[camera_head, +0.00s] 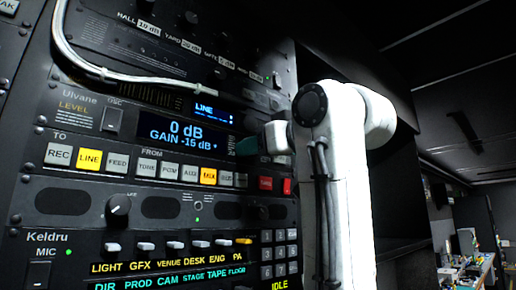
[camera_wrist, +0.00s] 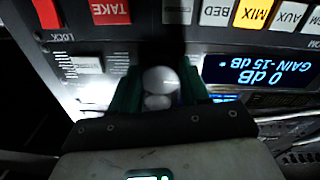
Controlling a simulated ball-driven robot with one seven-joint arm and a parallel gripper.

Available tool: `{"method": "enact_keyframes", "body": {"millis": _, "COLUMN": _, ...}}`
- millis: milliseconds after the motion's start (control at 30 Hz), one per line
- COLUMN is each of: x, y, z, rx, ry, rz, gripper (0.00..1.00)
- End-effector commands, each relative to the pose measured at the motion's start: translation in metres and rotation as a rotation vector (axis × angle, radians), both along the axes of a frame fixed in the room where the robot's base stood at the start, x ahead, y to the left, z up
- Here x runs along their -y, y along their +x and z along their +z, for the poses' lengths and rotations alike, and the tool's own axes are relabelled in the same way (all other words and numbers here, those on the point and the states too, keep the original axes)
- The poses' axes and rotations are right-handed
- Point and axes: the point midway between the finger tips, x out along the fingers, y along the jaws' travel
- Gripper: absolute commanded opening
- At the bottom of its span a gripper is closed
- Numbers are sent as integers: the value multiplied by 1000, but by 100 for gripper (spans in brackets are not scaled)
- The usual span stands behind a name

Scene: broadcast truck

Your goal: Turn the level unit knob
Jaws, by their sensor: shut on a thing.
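The level unit (camera_head: 85,128), labelled Ulvane LEVEL, is a dark rack panel in the head view. Its blue display (camera_head: 180,133) reads 0 dB and GAIN -15 dB; it appears upside down in the wrist view (camera_wrist: 262,70). The level unit knob (camera_wrist: 160,78) is pale, round and shiny in the wrist view. My gripper (camera_wrist: 161,92) has its green fingers on both sides of the knob and is shut on it. In the head view, only a bit of my gripper (camera_head: 246,146) shows beside the display, and my white arm hides the knob.
Below the display is a row with lit yellow LINE (camera_head: 89,159) and MIX (camera_head: 208,176) buttons. A red TAKE button (camera_head: 265,184) and a red switch (camera_head: 287,186) sit close to my arm. A white cable (camera_head: 110,74) loops above. A black knob (camera_head: 118,208) is lower left.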

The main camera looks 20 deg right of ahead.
Motion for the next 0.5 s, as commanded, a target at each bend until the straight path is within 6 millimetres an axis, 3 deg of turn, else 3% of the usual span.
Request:
{"method": "enact_keyframes", "body": {"millis": 33, "x": 1, "y": 0, "z": -1, "rx": -2, "ry": 1, "rz": -1, "gripper": 15}}
{"method": "enact_keyframes", "body": {"millis": 67, "x": 1, "y": 0, "z": -1, "rx": -2, "ry": 1, "rz": -1, "gripper": 46}}
{"method": "enact_keyframes", "body": {"millis": 100, "x": 1, "y": 0, "z": -1, "rx": -1, "ry": 1, "rz": -1, "gripper": 50}}
{"method": "enact_keyframes", "body": {"millis": 300, "x": 0, "y": 0, "z": 0, "rx": -1, "ry": 1, "rz": -1, "gripper": 69}}
{"method": "enact_keyframes", "body": {"millis": 500, "x": 0, "y": 0, "z": 0, "rx": 0, "ry": 1, "rz": 0, "gripper": 71}}
